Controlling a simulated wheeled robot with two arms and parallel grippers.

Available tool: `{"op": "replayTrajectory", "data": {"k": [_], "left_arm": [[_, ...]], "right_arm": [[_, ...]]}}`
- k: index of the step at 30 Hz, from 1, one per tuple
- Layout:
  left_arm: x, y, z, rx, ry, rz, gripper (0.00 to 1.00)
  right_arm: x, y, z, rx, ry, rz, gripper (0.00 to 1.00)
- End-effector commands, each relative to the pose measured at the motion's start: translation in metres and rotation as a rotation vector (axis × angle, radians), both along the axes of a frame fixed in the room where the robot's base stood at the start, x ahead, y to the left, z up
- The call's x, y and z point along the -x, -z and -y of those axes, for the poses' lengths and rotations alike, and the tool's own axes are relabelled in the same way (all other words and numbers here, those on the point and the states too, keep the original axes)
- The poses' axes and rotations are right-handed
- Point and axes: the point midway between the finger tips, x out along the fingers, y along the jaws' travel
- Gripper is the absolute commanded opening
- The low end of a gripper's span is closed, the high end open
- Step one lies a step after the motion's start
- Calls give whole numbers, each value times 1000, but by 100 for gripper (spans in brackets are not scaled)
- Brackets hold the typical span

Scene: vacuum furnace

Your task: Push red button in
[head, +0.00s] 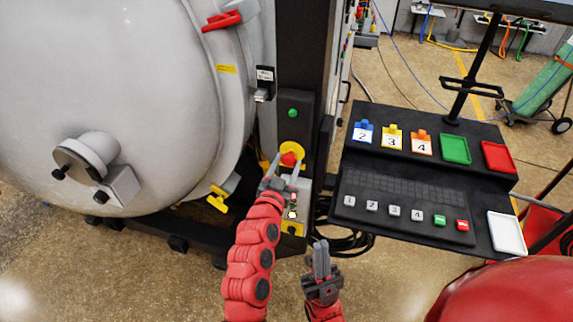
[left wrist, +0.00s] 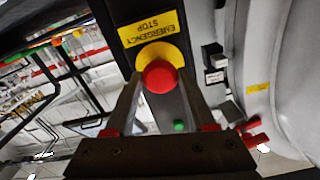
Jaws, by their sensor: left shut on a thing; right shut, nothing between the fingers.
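The red button (head: 289,159) is a round mushroom head on a yellow disc, on the black post beside the furnace. In the left wrist view the red button (left wrist: 160,77) shows under the upside-down words EMERGENCY STOP on the yellow plate (left wrist: 152,28). My left gripper (head: 284,170) is at the button, one finger on each side of its head, and is shut on it. The fingers (left wrist: 160,92) also flank it in the left wrist view. How far in the button sits cannot be told. My right gripper (head: 320,258) is shut and empty, low and right of the left arm.
A green button (head: 292,113) sits above the red one on the post. The grey furnace door (head: 120,90) with its handles fills the left. A black console (head: 400,185) with numbered buttons, coloured tags and trays stands at the right. Cables lie below the post.

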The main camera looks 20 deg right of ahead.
Motion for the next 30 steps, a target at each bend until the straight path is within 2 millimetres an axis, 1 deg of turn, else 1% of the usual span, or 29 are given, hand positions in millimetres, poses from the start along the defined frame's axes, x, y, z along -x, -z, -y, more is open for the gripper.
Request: {"op": "replayTrajectory", "data": {"k": [7, 10, 13, 21, 22, 26, 27, 30], "left_arm": [[-1, 1, 1, 1, 0, 1, 0], [-6, 3, 4, 1, 0, 3, 0], [-13, 1, 8, 3, -2, 6, 0], [-14, -3, 8, 3, -2, 5, 0], [-14, -3, 8, 3, -2, 5, 61], [-14, -2, 8, 2, -1, 3, 84], [-14, -2, 8, 2, -1, 3, 86], [-14, -1, 9, 1, -2, 2, 86]], "right_arm": [[0, 2, 0, 0, 0, 0, 0], [0, 11, 0, 0, 0, 0, 0], [0, 19, 0, 0, 0, 0, 0], [0, 16, 0, 0, 0, 0, 0], [0, 16, 0, 0, 0, 0, 0], [0, 16, 0, 0, 0, 0, 0], [0, 16, 0, 0, 0, 0, 0], [0, 16, 0, 0, 0, 0, 0]]}}
